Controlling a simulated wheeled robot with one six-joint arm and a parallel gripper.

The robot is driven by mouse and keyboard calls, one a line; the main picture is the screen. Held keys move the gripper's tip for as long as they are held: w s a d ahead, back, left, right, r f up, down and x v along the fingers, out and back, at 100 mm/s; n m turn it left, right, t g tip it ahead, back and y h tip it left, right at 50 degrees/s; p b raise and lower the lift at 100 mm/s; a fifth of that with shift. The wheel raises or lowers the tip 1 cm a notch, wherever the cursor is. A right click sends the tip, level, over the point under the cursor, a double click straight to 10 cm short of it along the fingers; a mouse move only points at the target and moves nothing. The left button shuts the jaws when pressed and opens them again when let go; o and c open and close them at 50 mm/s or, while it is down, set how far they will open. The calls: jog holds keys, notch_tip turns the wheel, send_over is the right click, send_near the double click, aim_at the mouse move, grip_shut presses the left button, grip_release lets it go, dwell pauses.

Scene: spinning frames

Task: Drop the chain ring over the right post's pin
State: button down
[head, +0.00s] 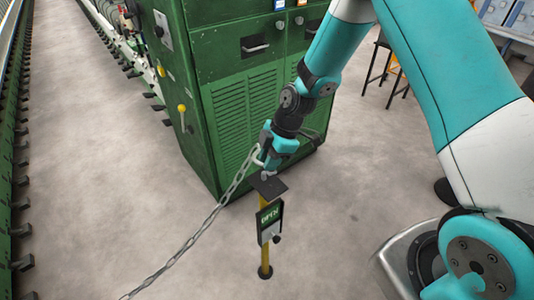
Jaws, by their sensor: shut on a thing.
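My gripper (266,168) is at the upper middle of the head view, pointing down. It is shut on the end of a grey chain, where the chain ring (258,157) shows only as a small pale loop beside the fingers. The chain (202,228) slopes from there down to the lower left and out of view. The right post (265,252) is yellow and upright on a dark round foot, with a dark flat plate (270,188) on top. The gripper looks just above or behind that plate. I cannot make out the pin clearly or tell the gap to it.
A sign box (270,222) with a dark knob is fixed to the post. A big green machine cabinet (245,110) stands close behind. A row of green machine parts (10,150) runs along the left edge. A dark stool (385,65) stands at upper right. Grey floor is clear at left.

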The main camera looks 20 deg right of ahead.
jog(key=shift+f+b, duration=3.1)
jog(key=shift+f, duration=1.2)
jog(key=shift+f+b, duration=0.45)
jog(key=shift+f, duration=0.05)
jog(key=c, duration=0.9)
grip_release()
jog(key=b+v, duration=0.2)
jog(key=v, duration=1.5)
jog(key=shift+r+b, duration=0.25)
jog(key=shift+b, duration=0.15)
jog(key=s+a+r+m, duration=0.3)
jog(key=s+m, duration=0.1)
jog(key=s, duration=0.4)
jog(key=s+a+r+m, duration=0.3)
jog(key=s, duration=0.5)
jog(key=s+a+r+m, duration=0.3)
jog(key=s+a+m, duration=0.1)
jog(key=s, duration=0.4)
jog(key=shift+m, duration=0.3)
